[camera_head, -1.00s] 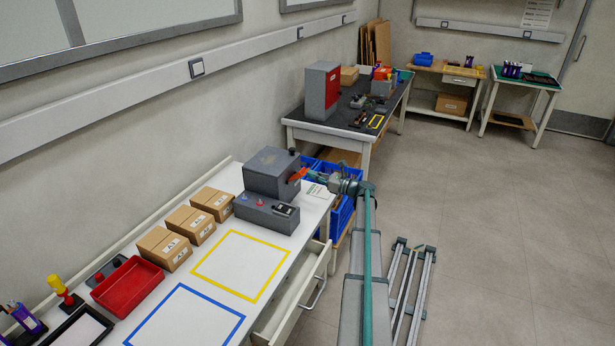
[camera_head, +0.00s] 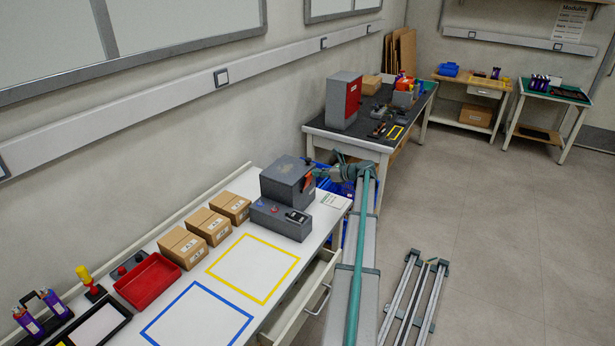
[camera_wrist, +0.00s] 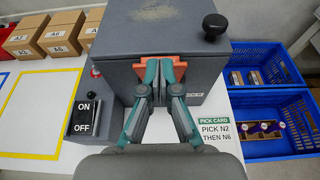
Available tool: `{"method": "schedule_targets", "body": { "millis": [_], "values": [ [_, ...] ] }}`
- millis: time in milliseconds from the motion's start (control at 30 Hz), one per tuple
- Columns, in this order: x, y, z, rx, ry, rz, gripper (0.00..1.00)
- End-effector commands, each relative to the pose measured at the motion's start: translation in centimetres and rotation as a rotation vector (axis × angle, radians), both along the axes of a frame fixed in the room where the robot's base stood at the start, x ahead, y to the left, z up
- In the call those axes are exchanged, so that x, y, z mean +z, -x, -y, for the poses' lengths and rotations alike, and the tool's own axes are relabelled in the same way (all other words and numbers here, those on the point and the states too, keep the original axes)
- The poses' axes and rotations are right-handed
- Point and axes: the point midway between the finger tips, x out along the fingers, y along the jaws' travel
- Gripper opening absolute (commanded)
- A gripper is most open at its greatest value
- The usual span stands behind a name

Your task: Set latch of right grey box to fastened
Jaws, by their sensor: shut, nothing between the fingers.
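A dark grey box (camera_head: 283,178) with a worn lid stands at the far end of the white table. It fills the top of the wrist view (camera_wrist: 150,35), with a black knob (camera_wrist: 215,26) at its right. An orange latch piece (camera_head: 308,182) is on its front; in the wrist view, parts of the latch (camera_wrist: 140,73) show on both sides of my fingertips. My gripper (camera_wrist: 166,72) is shut with its fingertips at the latch, with nothing held between them. The fingers hide the latch's middle, and I cannot tell its setting. In the head view my gripper (camera_head: 317,173) reaches the box from the right.
A grey switch box (camera_head: 281,218) with an ON/OFF switch sits in front of the box. Blue crates (camera_wrist: 265,120) stand to its right, beside a pick card (camera_wrist: 214,131). Cartons (camera_head: 182,247) and a red tray (camera_head: 147,280) line the table. A grey cabinet (camera_head: 342,100) with a red door stands behind.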

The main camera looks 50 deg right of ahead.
Motion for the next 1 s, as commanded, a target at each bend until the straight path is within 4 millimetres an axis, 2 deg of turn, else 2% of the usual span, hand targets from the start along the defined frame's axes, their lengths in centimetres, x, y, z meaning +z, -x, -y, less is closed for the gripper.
{"method": "schedule_targets", "body": {
  "millis": [267,567,1000],
  "values": [
    [0.9,-1.7,-0.2,-0.001,0.001,0.002,0.00],
    [1.0,-1.6,-0.2,-0.001,0.000,0.002,0.00],
    [2.5,-1.6,-0.2,-0.001,0.000,0.002,0.00]
  ]
}}
